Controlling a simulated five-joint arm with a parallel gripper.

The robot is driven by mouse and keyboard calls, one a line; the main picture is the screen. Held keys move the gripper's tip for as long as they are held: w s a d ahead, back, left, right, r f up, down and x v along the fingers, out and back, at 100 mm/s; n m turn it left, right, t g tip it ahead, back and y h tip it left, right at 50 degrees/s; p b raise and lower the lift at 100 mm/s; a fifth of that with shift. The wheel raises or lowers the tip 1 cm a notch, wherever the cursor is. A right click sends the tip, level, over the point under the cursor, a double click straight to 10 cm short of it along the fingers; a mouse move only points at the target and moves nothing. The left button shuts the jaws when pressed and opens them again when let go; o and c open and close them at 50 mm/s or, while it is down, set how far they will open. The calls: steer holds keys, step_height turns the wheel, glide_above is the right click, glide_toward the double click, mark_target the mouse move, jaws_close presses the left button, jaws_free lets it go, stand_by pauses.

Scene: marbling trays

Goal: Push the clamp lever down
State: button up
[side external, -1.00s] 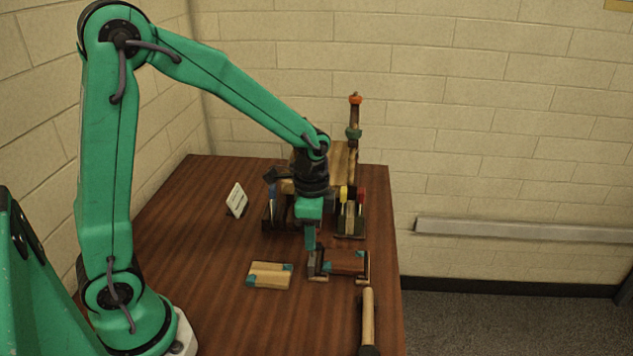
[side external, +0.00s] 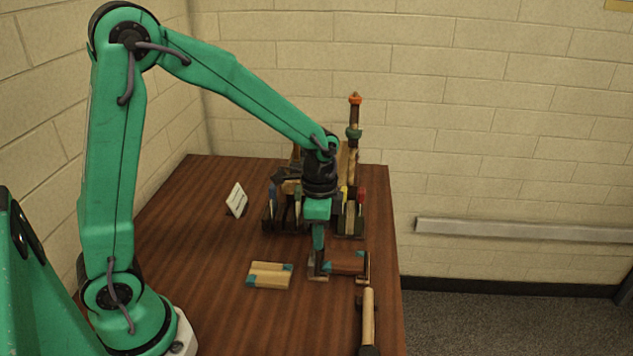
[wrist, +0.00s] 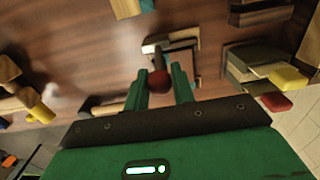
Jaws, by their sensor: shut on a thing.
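My gripper (side external: 318,247) points down over the right part of the table, its teal fingers around a dark red round knob (wrist: 159,82) in the wrist view. I take this knob to be the end of the clamp lever; a short dark stem (wrist: 150,64) runs from it towards the clamp. In the side view the clamp (side external: 362,268) is a low frame with small upright ends beside a brown block with teal corners (side external: 343,262). The fingers hide the knob in the side view, and the lever's exact angle is hard to tell.
A pale wooden block with teal corners (side external: 269,275) lies to the left. A wooden-handled tool (side external: 368,318) lies near the table's right edge. Behind my gripper stand racks with coloured handles (side external: 361,198), a tall post (side external: 354,115) and a white card (side external: 237,200). The table's left is clear.

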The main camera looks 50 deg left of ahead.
steer(key=shift+w, duration=0.1)
steer(key=shift+w+d+f, duration=0.15)
steer(key=shift+w+d, duration=0.25)
steer(key=shift+d, duration=0.1)
steer(key=shift+w+f, duration=0.1)
steer(key=shift+w+d+f, duration=0.15)
steer(key=shift+w+d, duration=0.05)
steer(key=shift+d, duration=0.1)
steer(key=shift+f, duration=0.1)
stand_by(0.4)
steer(key=shift+w+d+f, duration=0.15)
steer(key=shift+w+d, duration=0.1)
steer(key=o, duration=0.6)
steer(key=shift+c, duration=0.2)
